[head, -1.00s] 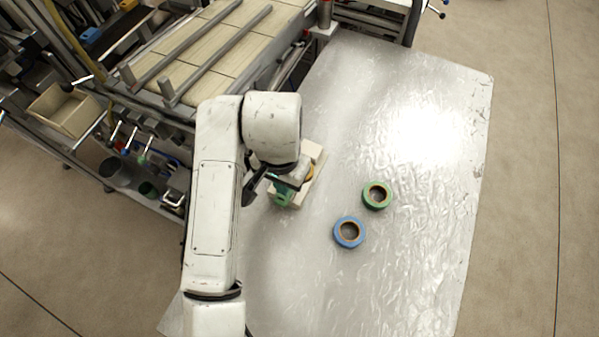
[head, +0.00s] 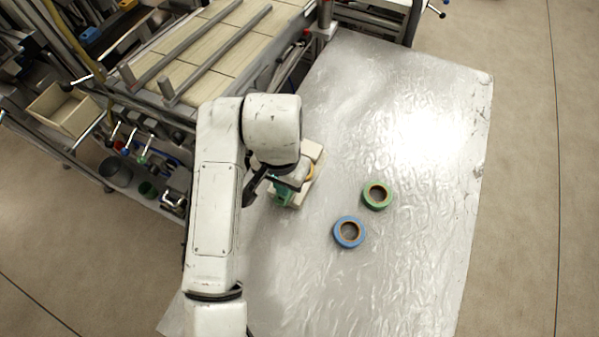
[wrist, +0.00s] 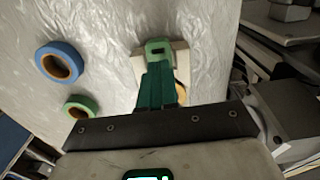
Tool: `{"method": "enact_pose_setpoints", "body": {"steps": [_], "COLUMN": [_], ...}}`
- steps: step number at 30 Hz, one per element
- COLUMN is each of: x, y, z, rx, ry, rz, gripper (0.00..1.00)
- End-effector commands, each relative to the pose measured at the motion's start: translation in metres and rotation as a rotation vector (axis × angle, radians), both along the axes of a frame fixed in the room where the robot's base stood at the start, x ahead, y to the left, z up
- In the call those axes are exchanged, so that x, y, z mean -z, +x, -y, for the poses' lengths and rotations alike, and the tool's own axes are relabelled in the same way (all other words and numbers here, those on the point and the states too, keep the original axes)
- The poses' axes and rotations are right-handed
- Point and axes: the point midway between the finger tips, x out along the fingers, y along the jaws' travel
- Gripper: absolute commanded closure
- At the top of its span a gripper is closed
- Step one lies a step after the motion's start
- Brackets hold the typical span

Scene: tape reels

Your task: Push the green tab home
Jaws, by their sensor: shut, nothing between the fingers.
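The green tab (wrist: 157,46) shows in the wrist view at the far end of a cream block (wrist: 139,66), with a small dark slot in it. My gripper (wrist: 158,66) is shut and empty, its dark green fingers reaching toward the tab over the block. The fingertips are at or very near the tab; I cannot tell whether they touch it. In the head view the cream block (head: 313,151) lies on the table, partly hidden by my arm, and green shows at its near end. I cannot separate tab from fingers there.
A blue tape reel (head: 349,232) and a green tape reel (head: 377,195) lie flat on the silvery table (head: 400,270), right of the block. An orange-yellow round part (wrist: 181,92) shows beside my fingers. The table's right side is clear.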

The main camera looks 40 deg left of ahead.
Motion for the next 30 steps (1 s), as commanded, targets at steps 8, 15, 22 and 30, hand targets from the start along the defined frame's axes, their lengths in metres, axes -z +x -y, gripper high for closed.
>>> {"method": "enact_pose_setpoints", "body": {"steps": [8, 15, 22, 30], "x": [0.004, 0.007, 0.010, 0.013], "y": [0.000, 0.000, 0.000, 0.000], "z": [0.000, 0.000, 0.000, 0.000], "rx": [0.000, 0.000, 0.000, 0.000], "ry": [0.000, 0.000, 0.000, 0.001], "rz": [0.000, 0.000, 0.000, 0.000], "gripper": [1.00, 1.00, 1.00, 1.00]}}
